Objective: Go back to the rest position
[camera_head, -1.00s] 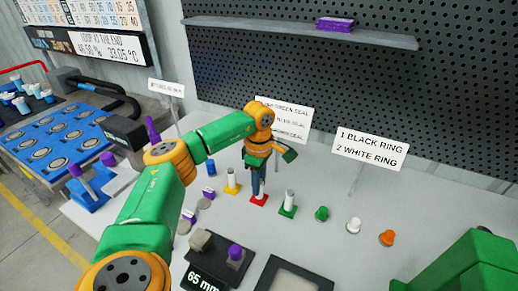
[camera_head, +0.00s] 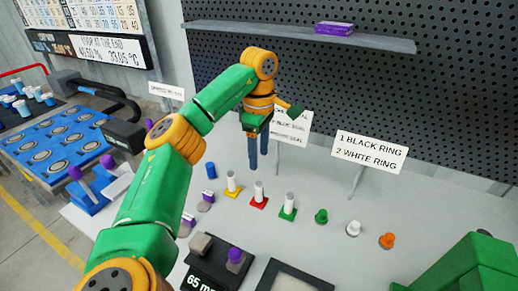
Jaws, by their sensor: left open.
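My left gripper (camera_head: 258,153) points down with its dark fingers above the white table (camera_head: 320,190), behind the row of small parts. Nothing shows between its fingers. Below it, a white post stands on a red base (camera_head: 259,201), clear of the fingers. A similar post on a yellow base (camera_head: 232,186) stands to its left and one on a green base (camera_head: 288,208) to its right. Part of a green arm link of mine shows at the lower right; the right gripper is out of the picture.
A green part (camera_head: 321,216), a white part (camera_head: 353,229) and an orange part (camera_head: 387,241) continue the row. A black "65 mm" block (camera_head: 205,276) and a dark-framed tray (camera_head: 262,277) lie in front. A pegboard (camera_head: 440,90) with a shelf (camera_head: 270,27) rises behind.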

